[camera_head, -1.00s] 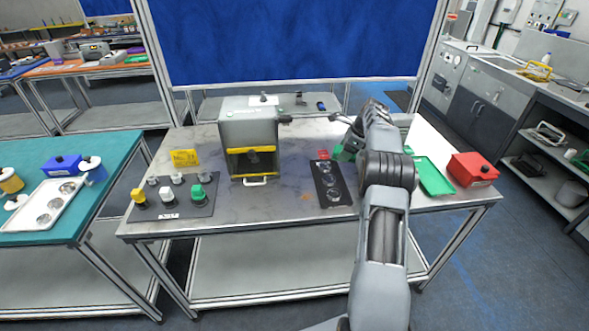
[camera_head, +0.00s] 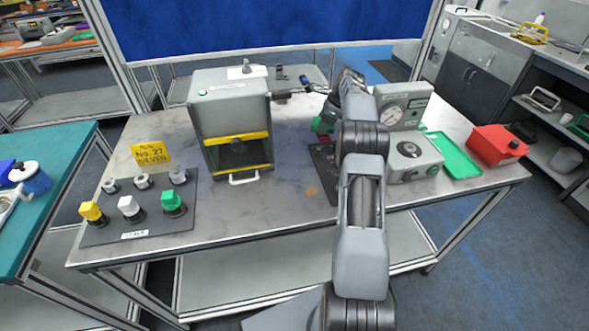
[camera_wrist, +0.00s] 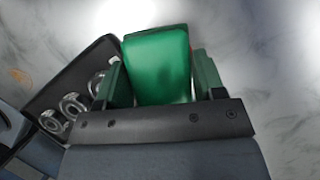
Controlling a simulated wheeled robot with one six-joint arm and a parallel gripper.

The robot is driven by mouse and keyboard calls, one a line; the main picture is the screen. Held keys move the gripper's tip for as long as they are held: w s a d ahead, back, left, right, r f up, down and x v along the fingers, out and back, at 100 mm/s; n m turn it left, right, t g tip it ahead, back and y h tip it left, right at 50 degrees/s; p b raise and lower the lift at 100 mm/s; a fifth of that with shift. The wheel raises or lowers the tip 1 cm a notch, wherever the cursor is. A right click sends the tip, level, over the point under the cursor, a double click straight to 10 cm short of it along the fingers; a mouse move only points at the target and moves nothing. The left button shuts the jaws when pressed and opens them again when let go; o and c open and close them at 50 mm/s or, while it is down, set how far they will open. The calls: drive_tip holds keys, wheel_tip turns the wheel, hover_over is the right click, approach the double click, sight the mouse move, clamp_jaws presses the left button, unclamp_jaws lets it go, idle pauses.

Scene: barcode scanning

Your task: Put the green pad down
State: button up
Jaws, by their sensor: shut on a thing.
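The green pad (camera_wrist: 158,66) is a bright green block with rounded edges. In the wrist view it sits between the two dark green fingers of my gripper (camera_wrist: 162,82), which is shut on it. Pale marbled tabletop shows beyond the pad, and I cannot tell how high it is held. In the head view my arm hides most of the gripper. A small patch of green (camera_head: 322,125) shows left of the arm, above the black holder (camera_head: 323,160). That holder, with round metal-rimmed wells, lies left of the gripper in the wrist view (camera_wrist: 98,52).
A grey box machine (camera_head: 230,95) with a yellow-edged opening stands left of my arm. A gauge device (camera_head: 405,105), a green tray (camera_head: 455,158) and a red bin (camera_head: 497,143) stand to the right. A dark board (camera_head: 145,228) with coloured stamps lies front left.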

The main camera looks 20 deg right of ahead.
drive_tip(key=shift+w+a+f, duration=0.1)
drive_tip(key=shift+f, duration=0.35)
drive_tip(key=shift+a+b, duration=0.2)
drive_tip(key=shift+b, duration=0.15)
hover_over(294, 167)
drive_tip(key=d, duration=0.1)
drive_tip(key=shift+s, duration=0.25)
drive_tip(key=shift+f, duration=1.7)
drive_tip(key=o, duration=0.8)
drive_tip(key=shift+f, duration=0.15)
drive_tip(key=shift+o, duration=0.2)
drive_tip(key=v, duration=1.2)
